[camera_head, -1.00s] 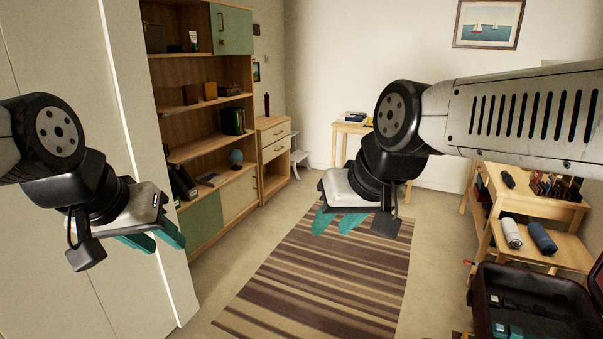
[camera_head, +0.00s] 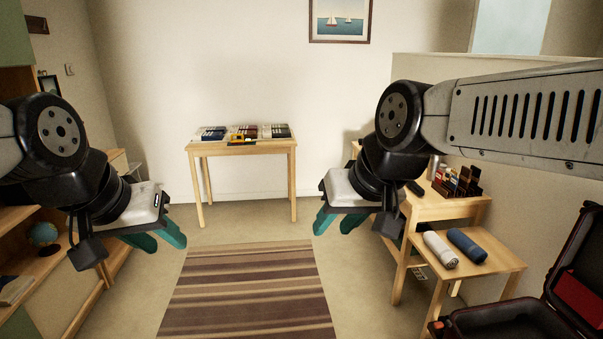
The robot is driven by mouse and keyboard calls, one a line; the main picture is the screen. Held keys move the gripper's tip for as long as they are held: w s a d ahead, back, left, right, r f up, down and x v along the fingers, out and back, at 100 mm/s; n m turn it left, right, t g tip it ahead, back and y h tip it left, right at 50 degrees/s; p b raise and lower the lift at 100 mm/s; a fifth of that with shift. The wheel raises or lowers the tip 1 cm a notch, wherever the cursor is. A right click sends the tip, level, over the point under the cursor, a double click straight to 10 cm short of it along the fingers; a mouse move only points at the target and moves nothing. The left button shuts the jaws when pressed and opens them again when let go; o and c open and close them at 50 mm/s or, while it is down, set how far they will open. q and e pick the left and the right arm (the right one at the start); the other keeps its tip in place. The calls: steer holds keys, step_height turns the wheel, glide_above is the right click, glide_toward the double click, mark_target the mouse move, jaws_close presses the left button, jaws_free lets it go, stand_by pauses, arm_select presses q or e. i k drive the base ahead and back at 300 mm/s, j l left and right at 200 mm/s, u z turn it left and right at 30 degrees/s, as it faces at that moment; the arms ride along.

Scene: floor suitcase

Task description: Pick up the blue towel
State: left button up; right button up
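The blue towel (camera_head: 467,246) is a dark blue roll lying on the low front shelf of a wooden stand at the right. It lies beside a white rolled towel (camera_head: 440,250). My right gripper (camera_head: 334,222) hangs in the air left of the towels, well apart from them, with its teal fingers spread and nothing visible between them. My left gripper (camera_head: 160,237) hangs at the left, far from the towels, also with spread teal fingers and nothing visible between them.
An open dark suitcase (camera_head: 490,322) is at the lower right, close to the towel shelf (camera_head: 503,268). A wooden table (camera_head: 243,149) with several items stands at the back wall. A bookshelf (camera_head: 45,262) is at the left. A striped rug (camera_head: 245,290) covers clear floor in the middle.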

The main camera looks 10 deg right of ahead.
mark_target(462, 241)
steer(key=i+z, duration=0.25)
steer(key=i, duration=0.35)
steer(key=i+j+z, duration=0.2)
steer(key=i, duration=0.45)
steer(key=i+j+z, duration=0.1)
steer(key=i+z, duration=0.15)
steer(key=i, duration=0.35)
steer(key=i+l+z, duration=0.15)
steer(key=i+z, duration=1.3)
steer(key=z, duration=0.15)
steer(key=i+z, duration=0.1)
steer(key=z, duration=0.15)
